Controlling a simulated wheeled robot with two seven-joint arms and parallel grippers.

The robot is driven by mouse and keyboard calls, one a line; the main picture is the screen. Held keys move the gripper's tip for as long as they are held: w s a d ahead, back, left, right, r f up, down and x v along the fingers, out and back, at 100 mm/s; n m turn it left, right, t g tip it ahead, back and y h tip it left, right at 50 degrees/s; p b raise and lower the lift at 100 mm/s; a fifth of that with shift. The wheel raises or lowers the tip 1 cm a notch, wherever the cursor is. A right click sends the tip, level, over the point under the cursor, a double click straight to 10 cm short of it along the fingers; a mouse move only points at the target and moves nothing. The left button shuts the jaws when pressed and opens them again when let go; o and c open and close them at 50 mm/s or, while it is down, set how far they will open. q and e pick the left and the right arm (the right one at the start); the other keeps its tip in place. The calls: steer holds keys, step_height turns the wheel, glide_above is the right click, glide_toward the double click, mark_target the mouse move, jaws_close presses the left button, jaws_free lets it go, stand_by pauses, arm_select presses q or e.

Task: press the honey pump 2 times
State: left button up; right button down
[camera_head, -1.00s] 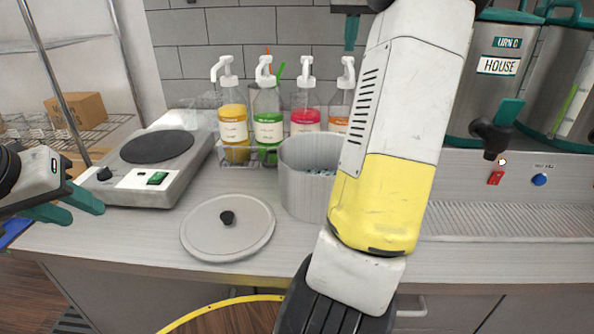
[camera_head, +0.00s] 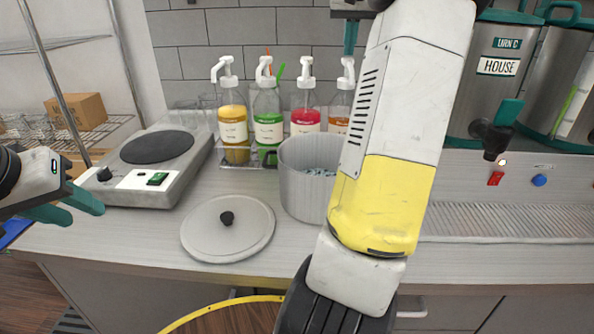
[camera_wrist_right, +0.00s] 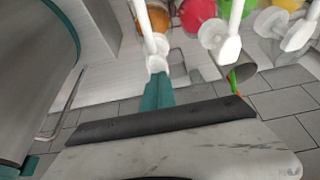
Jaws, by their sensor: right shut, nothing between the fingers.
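Four pump bottles stand in a row by the back wall: yellow (camera_head: 233,128), green (camera_head: 267,130), red (camera_head: 305,121) and orange (camera_head: 338,117), each with a white pump head. I cannot read which label says honey. My right gripper (camera_head: 350,38) is shut and empty, pointing down just above the orange bottle's pump head (camera_head: 347,72). In the right wrist view its fingers (camera_wrist_right: 157,92) overlap that pump head (camera_wrist_right: 156,62); I cannot tell whether they touch. My left gripper (camera_head: 68,204) is open and empty at the left, over the counter's front edge.
A round lid (camera_head: 228,228) lies in front. A hot plate (camera_head: 157,148) stands left. Urns (camera_head: 496,100) with taps stand right. Straws rise near the green bottle.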

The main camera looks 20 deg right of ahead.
mark_target(348, 59)
steer(key=shift+f, duration=1.85)
steer(key=shift+r, duration=2.25)
steer(key=shift+f, duration=0.1)
steer(key=shift+f, duration=2.15)
steer(key=shift+r, duration=2.25)
step_height(348, 59, up, 6)
